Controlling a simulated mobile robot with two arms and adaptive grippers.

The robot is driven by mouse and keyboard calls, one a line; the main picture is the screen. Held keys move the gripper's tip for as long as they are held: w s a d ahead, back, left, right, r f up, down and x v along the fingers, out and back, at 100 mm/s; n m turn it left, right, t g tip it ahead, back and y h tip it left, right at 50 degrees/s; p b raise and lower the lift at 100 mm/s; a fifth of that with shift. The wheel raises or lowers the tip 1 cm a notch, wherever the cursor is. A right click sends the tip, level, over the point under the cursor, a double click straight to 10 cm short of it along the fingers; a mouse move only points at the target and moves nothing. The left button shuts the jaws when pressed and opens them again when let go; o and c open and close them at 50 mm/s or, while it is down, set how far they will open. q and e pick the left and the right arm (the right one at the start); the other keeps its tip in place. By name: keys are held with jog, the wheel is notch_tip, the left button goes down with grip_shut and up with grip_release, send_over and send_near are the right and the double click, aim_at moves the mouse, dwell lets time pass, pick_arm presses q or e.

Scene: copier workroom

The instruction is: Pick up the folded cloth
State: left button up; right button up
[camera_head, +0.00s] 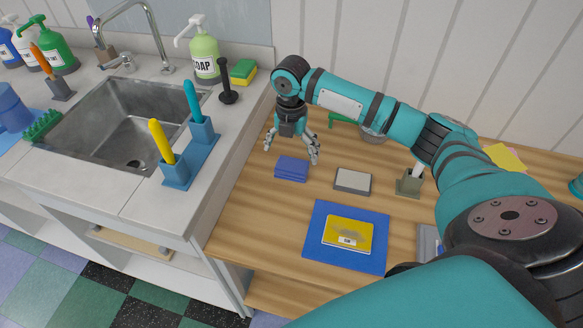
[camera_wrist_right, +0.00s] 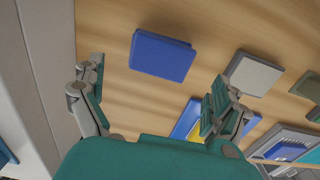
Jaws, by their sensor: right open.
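The folded cloth (camera_head: 291,169) is a small, flat blue stack lying on the wooden counter near the sink unit. In the right wrist view the cloth (camera_wrist_right: 162,55) lies at the upper middle, between the two finger lines and mostly beyond the tips. My right gripper (camera_head: 291,154) is open and empty, fingers pointing down, just above and behind the cloth. No finger visibly touches it. My left gripper is in neither view.
A grey-topped block (camera_head: 353,181) lies right of the cloth. A blue mat (camera_head: 316,248) with a yellow packet (camera_head: 347,235) lies in front. An olive holder (camera_head: 409,184) stands further right. The sink (camera_head: 130,128) is left, with bare wood between cloth and sink unit.

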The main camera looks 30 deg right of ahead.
aim_at(292, 164)
notch_tip(292, 164, down, 2)
jog(key=shift+a, duration=0.1)
notch_tip(292, 164, down, 4)
jog(key=shift+r, duration=0.15)
jog(key=shift+f, duration=0.45)
jog(key=c, duration=0.9)
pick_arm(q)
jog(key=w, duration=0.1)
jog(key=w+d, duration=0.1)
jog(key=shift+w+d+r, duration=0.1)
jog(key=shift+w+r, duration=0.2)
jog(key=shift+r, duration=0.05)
pick_arm(e)
jog(key=shift+o, duration=0.2)
